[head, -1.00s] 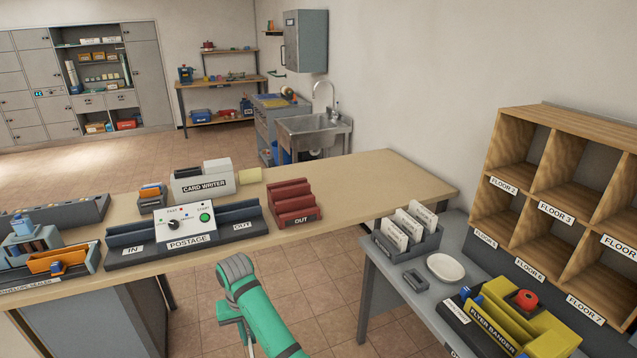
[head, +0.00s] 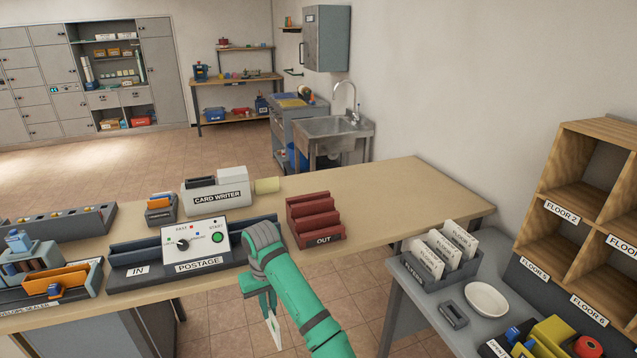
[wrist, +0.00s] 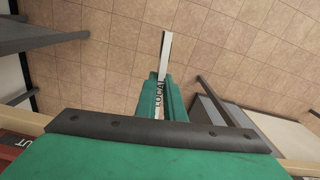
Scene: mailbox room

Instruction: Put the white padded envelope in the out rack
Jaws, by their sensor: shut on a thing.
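My gripper (head: 268,308) hangs low in front of the counter's near edge, shut on a thin white item, seen nearly edge-on, which I take for the white padded envelope (head: 274,332). In the wrist view the envelope (wrist: 166,52) sticks out past the green fingers of my gripper (wrist: 164,88). Dark lettering, apparently LOCAL, shows between the fingers. The out rack (head: 316,222) is dark red, stepped with several slots, and labelled OUT. It stands on the counter, above and right of my gripper in the head view. A red corner of it (wrist: 14,146) shows in the wrist view.
The postage machine (head: 195,250) stands on the counter (head: 400,200) left of the rack, with the card writer (head: 217,195) behind. The counter right of the rack is bare. A grey side table (head: 415,290) at right holds a flyer holder (head: 440,262) and white dish (head: 486,299).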

